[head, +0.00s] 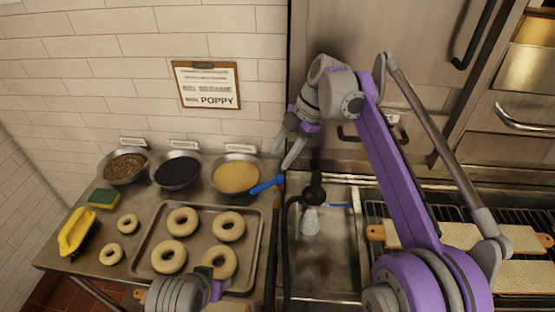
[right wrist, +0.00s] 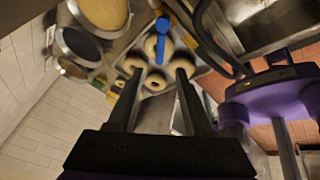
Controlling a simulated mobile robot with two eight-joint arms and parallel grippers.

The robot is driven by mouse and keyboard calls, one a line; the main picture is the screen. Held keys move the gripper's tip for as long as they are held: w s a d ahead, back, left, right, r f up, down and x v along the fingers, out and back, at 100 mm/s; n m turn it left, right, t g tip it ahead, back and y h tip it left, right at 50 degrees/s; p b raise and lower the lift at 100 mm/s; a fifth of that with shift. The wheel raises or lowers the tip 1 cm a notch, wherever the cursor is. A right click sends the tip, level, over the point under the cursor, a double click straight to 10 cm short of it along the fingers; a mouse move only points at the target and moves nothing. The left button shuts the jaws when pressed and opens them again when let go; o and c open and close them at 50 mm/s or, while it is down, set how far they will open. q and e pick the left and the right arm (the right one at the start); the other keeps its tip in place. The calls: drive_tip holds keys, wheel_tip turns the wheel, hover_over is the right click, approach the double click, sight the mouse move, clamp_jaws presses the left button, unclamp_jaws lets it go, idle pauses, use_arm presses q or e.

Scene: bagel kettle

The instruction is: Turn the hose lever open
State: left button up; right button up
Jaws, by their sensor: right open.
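The blue hose lever (head: 266,185) sticks out to the left at the tray counter's right edge, beside the sink. It also shows in the right wrist view (right wrist: 161,35), beyond the gap between the fingertips. My right gripper (head: 284,157) is open and empty, above and a little right of the lever in the head view. Its two fingers (right wrist: 159,72) stand apart in the right wrist view, with no contact on the lever visible. My left gripper (head: 185,291) is low at the bottom edge near the bagel tray, partly cut off, and its jaws are unclear.
A metal tray (head: 255,219) of bagels lies on the counter, with bowls of topping, including yellow seeds (head: 236,176), behind it. A dark hose and sprayer (head: 313,194) hang over the sink (head: 323,262). Boards (head: 410,235) lie on the rack at right.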

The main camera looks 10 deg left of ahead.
drive_tip(key=shift+c, duration=0.3)
drive_tip(key=shift+a+m, duration=0.1)
drive_tip(key=shift+m, duration=0.2)
drive_tip(key=c, duration=0.5)
drive_tip(key=shift+a+f+m, duration=0.1)
drive_tip(key=shift+a+m, duration=0.15)
drive_tip(key=shift+m, duration=0.35)
drive_tip(key=shift+c, duration=1.1)
drive_tip(key=shift+a+f+m+t+h, duration=0.1)
drive_tip(key=shift+a+m+t+h, duration=0.25)
drive_tip(key=shift+m, duration=0.55)
clamp_jaws()
drive_tip(key=a+r+m+t+h+b, duration=0.15)
drive_tip(key=a+m+t, duration=0.35)
drive_tip(key=m, duration=1)
use_arm(q)
drive_tip(key=shift+s+a+f, duration=0.25)
drive_tip(key=shift+a+f, duration=0.1)
drive_tip(key=shift+f, duration=0.25)
drive_tip(key=shift+s+a+f, duration=0.2)
drive_tip(key=shift+a+f, duration=0.15)
drive_tip(key=shift+f, duration=0.2)
use_arm(e)
wheel_tip(320, 180, down, 11)
drive_tip(key=g, duration=0.1)
drive_tip(key=shift+r, duration=0.2)
